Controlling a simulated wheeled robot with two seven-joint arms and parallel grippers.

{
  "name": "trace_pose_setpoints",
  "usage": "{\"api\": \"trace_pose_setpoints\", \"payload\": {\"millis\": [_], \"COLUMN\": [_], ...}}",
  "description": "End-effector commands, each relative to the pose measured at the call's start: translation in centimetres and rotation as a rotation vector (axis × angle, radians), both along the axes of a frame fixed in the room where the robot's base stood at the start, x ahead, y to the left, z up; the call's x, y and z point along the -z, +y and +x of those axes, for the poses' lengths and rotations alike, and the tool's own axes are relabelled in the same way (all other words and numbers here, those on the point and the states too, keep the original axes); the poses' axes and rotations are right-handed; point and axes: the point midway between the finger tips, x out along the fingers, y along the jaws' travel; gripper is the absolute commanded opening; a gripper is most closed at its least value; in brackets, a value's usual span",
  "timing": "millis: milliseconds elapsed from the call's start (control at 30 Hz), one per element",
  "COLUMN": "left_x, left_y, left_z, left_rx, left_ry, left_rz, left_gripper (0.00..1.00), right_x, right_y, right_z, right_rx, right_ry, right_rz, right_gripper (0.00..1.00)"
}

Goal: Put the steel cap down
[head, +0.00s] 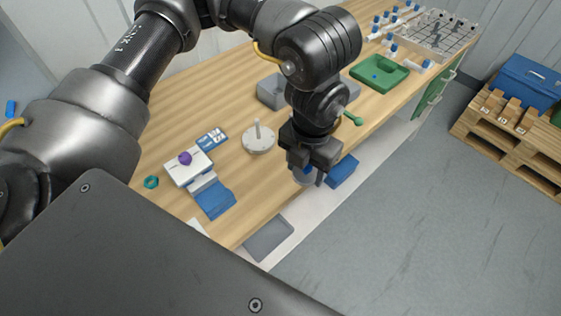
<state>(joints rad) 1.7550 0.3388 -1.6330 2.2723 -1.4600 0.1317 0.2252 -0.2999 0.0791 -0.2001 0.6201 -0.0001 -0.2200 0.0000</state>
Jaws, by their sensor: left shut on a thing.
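My left gripper (313,172) hangs over the front edge of the wooden bench (160,125), pointing down. It is shut on a small grey, round piece, which looks like the steel cap (303,178); the fingers hide much of it. A pale round disc with an upright post (258,138) stands on the bench to the left of the gripper, apart from it. My right gripper is not in view.
A white box with a purple knob (186,165), a blue pad (214,199) and a teal ring (151,182) lie at the left. A grey bin (271,91) and green tray (379,72) stand farther back. A blue bin (343,171) and grey tray (268,239) sit along the front.

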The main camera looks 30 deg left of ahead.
Motion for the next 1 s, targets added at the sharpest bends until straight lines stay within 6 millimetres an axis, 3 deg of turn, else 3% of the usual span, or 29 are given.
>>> {"api": "trace_pose_setpoints", "payload": {"millis": [233, 400, 533, 833, 1000], "left_x": [2.6, 6.1, 7.6, 8.6, 10.7], "left_y": [5.6, 7.7, 8.7, 9.3, 9.5], "left_z": [3.7, 5.2, 6.0, 6.4, 6.5], "left_rx": [-0.015, -0.011, -0.007, -0.006, -0.005], "left_ry": [0.005, 0.005, 0.002, 0.001, 0.004], "left_rz": [0.0, -0.001, -0.001, -0.001, 0.0], "left_gripper": [0.26, 0.26, 0.26, 0.26, 0.26], "right_x": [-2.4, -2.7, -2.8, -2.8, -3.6], "right_y": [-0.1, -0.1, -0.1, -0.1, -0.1], "right_z": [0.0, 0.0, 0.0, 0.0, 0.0], "right_rx": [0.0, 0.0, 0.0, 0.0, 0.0], "right_ry": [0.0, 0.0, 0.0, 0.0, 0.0], "right_rz": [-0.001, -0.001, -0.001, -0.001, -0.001], "right_gripper": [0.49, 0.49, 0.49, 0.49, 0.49]}}
